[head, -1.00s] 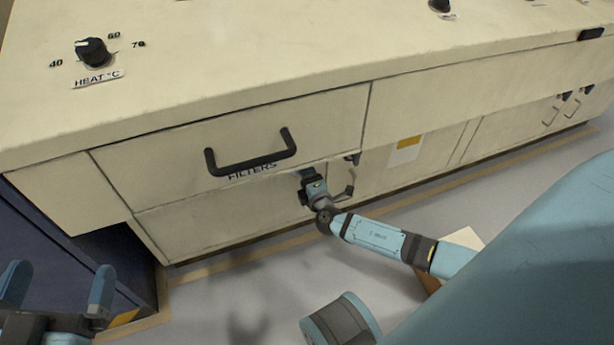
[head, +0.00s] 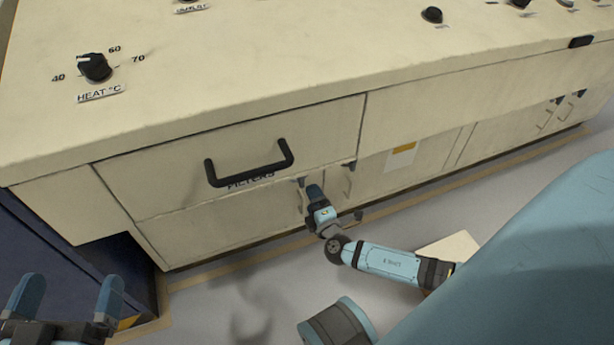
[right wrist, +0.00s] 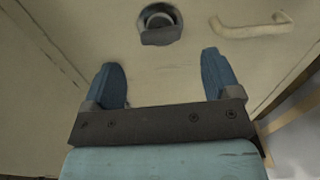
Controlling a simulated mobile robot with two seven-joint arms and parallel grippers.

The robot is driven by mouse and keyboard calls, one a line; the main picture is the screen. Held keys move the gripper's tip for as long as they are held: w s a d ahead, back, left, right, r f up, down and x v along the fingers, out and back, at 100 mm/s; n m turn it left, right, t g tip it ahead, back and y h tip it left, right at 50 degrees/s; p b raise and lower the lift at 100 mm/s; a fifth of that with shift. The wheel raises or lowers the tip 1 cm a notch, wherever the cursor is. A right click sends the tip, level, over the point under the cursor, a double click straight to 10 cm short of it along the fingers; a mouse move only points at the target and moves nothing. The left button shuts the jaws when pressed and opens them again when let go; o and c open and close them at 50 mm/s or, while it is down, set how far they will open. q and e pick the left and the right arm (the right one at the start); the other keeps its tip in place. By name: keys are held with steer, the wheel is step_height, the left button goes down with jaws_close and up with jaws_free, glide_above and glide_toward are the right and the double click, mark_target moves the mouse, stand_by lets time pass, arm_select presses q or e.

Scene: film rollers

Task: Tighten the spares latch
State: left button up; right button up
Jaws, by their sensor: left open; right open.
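A dark round latch (right wrist: 160,22) with a flat tab sits on a beige cabinet door in the right wrist view. A small dark latch (head: 301,182) shows beside my right gripper in the head view; I see no readable "spares" label. My right gripper (right wrist: 162,82) is open and empty, its two blue fingertips below the latch in the wrist picture, apart from it. In the head view, my right gripper (head: 315,192) is in front of the lower doors, partly covering them. My left gripper (head: 67,297) is open and empty at the lower left.
A pale door handle (right wrist: 252,27) is right of the latch. Another dark latch (head: 350,165) is on the neighbouring door. The FILTERS drawer handle (head: 250,165) juts out above my right gripper. A pale box (head: 450,249) stands on the floor behind my right arm.

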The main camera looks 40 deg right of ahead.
arm_select(q)
steer(key=shift+s+d+f+n+g+p, duration=0.3)
steer(key=shift+s+n+p, duration=0.25)
steer(key=shift+n, duration=0.15)
arm_select(e)
steer(key=v, duration=0.6)
steer(key=shift+s, duration=0.25)
arm_select(q)
steer(key=shift+w, duration=0.1)
arm_select(e)
steer(key=shift+a, duration=0.1)
arm_select(q)
steer(key=shift+f, duration=0.1)
